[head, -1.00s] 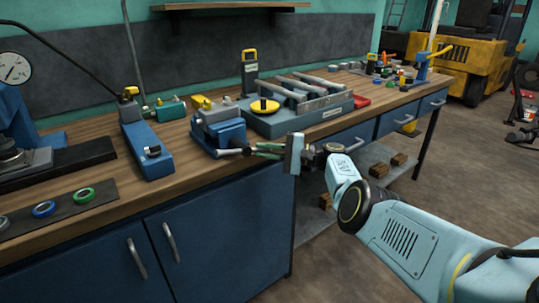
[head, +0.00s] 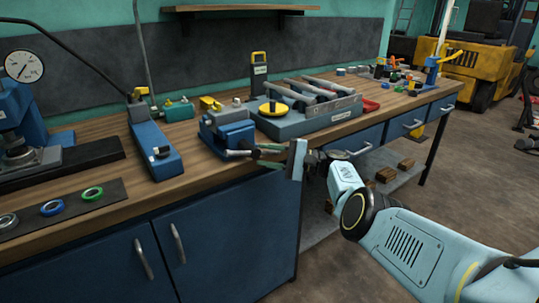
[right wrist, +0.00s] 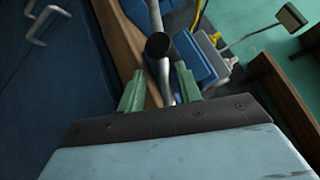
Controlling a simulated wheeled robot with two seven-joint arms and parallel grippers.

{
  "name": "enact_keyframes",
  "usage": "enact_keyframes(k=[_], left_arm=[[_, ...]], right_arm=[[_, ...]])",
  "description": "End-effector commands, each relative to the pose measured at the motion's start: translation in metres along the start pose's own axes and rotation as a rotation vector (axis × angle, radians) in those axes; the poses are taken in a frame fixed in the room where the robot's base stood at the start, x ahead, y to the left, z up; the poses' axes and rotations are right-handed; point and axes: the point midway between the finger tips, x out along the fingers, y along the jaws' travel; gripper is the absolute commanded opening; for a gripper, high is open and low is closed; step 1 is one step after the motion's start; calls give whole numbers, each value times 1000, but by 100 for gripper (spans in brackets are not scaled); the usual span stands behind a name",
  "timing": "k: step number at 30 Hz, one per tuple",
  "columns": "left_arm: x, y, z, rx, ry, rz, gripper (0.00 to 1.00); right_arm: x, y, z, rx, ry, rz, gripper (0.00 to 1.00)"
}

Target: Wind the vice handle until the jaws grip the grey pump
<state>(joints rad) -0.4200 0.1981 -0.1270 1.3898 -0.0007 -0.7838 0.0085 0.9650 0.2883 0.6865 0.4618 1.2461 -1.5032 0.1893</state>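The blue vice (head: 228,132) stands at the bench's front edge in the head view. Its grey handle bar (head: 238,153) sticks out at the front; in the right wrist view the bar ends in a black knob (right wrist: 158,45). A small grey part (right wrist: 208,48) with yellow beside it, possibly the pump, shows at the vice; I cannot tell whether the jaws touch it. My right gripper (head: 263,155) is at the handle. Its green fingers (right wrist: 160,88) stand apart, with the bar showing between them. My left gripper is out of view.
A grey-blue fixture (head: 310,118) with metal bars stands right of the vice. A long blue tool (head: 153,150) lies to its left. Rings lie on a dark mat (head: 75,208). The drawer handles (head: 350,152) are close to my right wrist.

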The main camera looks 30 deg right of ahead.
Motion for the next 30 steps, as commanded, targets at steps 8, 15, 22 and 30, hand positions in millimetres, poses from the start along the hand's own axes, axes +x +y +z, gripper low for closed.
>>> enact_keyframes(k=[8, 15, 22, 30], left_arm=[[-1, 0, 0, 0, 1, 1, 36], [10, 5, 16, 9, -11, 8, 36], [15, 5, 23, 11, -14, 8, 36], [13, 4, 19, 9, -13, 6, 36]], right_arm=[[-6, -3, -2, -3, 7, -4, 34], [-44, -4, -2, -3, 9, -4, 34], [-97, -1, -2, -2, 8, -2, 34], [-131, -1, -1, -1, 4, -2, 34]])
